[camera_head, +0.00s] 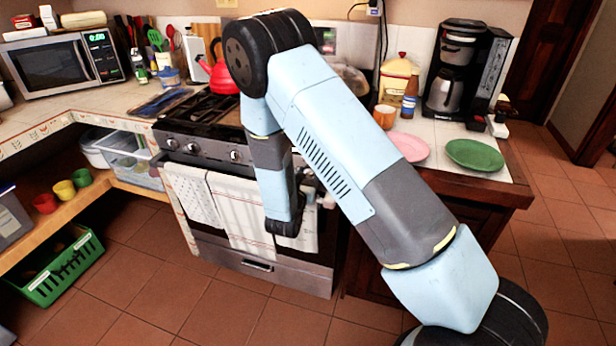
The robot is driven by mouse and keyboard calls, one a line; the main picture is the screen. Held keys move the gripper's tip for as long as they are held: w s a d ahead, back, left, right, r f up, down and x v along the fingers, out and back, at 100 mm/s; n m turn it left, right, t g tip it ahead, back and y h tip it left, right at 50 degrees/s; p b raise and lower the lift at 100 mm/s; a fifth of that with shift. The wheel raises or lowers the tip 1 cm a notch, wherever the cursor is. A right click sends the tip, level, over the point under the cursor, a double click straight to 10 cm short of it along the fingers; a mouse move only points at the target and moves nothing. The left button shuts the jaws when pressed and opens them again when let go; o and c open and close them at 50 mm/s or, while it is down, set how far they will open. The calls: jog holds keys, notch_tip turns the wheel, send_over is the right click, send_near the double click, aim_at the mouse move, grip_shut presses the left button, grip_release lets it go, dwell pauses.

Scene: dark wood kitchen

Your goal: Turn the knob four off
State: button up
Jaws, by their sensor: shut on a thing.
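The stove (190,128) stands in the middle, with a row of knobs along its front edge. Three knobs show clearly: one at the far left (171,144), one beside it (191,148), and one further right (235,155). My arm covers the right part of the row, so the knobs there are mostly hidden. Which way that knob points cannot be seen.
Towels (237,210) hang on the oven handle below the knobs. A red kettle (219,74) stands on the stove top. A pink plate (408,146) and a green plate (474,155) lie on the right counter. The floor in front is clear.

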jog(key=shift+m, duration=0.3)
jog(key=m, duration=0.3)
jog(key=shift+m, duration=0.3)
jog(key=m, duration=0.4)
jog(key=shift+m, duration=0.3)
jog(key=m, duration=0.5)
jog(key=shift+d+f, duration=0.1)
jog(key=shift+f, duration=0.05)
jog(key=shift+s+m, duration=0.1)
jog(key=shift+m, duration=1.9)
jog(key=shift+f, duration=0.1)
jog(key=o, duration=1)
jog(key=shift+o, duration=0.2)
